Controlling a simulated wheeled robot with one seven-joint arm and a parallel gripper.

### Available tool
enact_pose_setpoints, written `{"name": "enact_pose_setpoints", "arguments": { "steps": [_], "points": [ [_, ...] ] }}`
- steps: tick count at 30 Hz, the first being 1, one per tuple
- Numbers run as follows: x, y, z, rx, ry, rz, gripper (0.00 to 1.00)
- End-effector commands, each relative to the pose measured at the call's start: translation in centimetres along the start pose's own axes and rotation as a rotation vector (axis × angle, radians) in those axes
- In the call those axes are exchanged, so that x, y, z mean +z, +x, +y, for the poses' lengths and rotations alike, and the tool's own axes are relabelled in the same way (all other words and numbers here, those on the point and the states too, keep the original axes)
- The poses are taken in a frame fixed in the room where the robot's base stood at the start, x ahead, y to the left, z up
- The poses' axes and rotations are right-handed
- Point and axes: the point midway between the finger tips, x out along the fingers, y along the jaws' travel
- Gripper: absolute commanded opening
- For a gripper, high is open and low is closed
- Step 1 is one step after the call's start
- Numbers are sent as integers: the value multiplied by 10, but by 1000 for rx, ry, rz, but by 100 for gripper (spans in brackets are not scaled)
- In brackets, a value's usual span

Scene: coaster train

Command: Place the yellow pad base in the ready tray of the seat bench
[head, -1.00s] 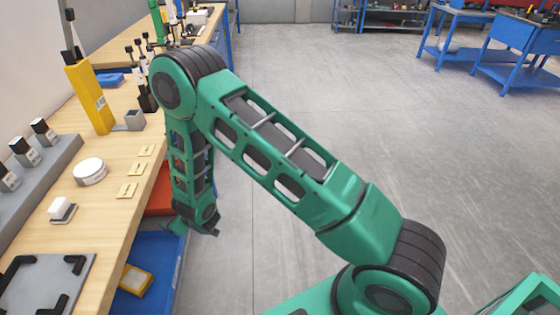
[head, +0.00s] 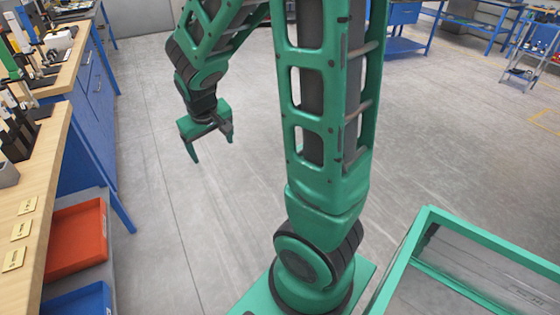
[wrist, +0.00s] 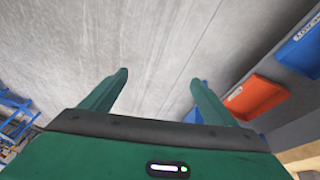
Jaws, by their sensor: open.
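My gripper (head: 213,150) hangs open and empty over the bare floor, to the right of the bench. Its two spread fingers also show in the wrist view (wrist: 160,77), with nothing between them. A blue tray (head: 80,302) sits under the bench at the lower left, cut off by the frame. The yellow pad base is not visible now.
The wooden bench top (head: 45,150) runs along the left, with small yellow tags (head: 20,230) on it. Green-framed equipment (head: 430,240) stands at the lower right. Blue workbenches (head: 480,20) are at the back. The floor between is clear.

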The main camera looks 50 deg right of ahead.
Motion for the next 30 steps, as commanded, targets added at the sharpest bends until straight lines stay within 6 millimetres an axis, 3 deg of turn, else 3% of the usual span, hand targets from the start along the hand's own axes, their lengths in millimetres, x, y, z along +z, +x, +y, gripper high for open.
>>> {"name": "enact_pose_setpoints", "arguments": {
  "steps": [1, 6, 12, 15, 21, 30],
  "points": [
    [16, -16, 19, 1, 44, -28, 81],
    [81, -59, 61, -13, 167, -151, 81],
    [157, -102, 83, -59, 286, -278, 81],
    [184, -116, 86, -81, 325, -321, 81],
    [209, -129, 83, -103, 356, -363, 81],
    [210, -130, 83, -104, 356, -366, 81]
  ]
}}
